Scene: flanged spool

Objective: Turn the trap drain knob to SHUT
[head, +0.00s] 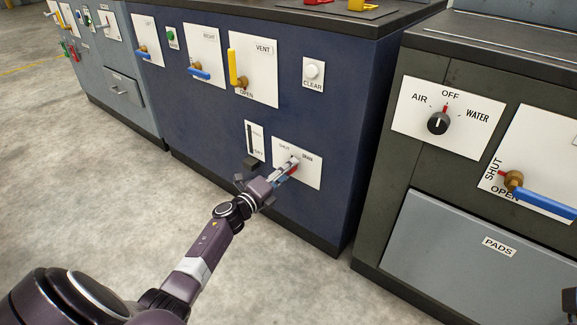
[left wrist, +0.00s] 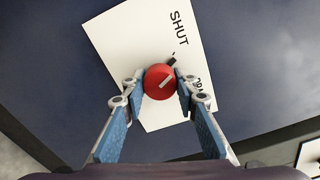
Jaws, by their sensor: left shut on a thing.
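In the left wrist view the line points up and right, toward the side between the two words. The plate (head: 313,178) sits low on the blue cabinet in the head view, where the gripper mostly hides the knob. My left gripper (left wrist: 160,88) is shut on the knob, one blue-padded finger on each side. The second word is partly covered by a finger in the left wrist view.
Beside the plate is a slotted gauge plate (head: 255,140) with a dark block under it. Above are a yellow VENT handle (head: 238,68) and a white CLEAR button (head: 312,71). A dark grey cabinet (head: 385,215) stands to the right. The concrete floor (head: 110,200) in front is clear.

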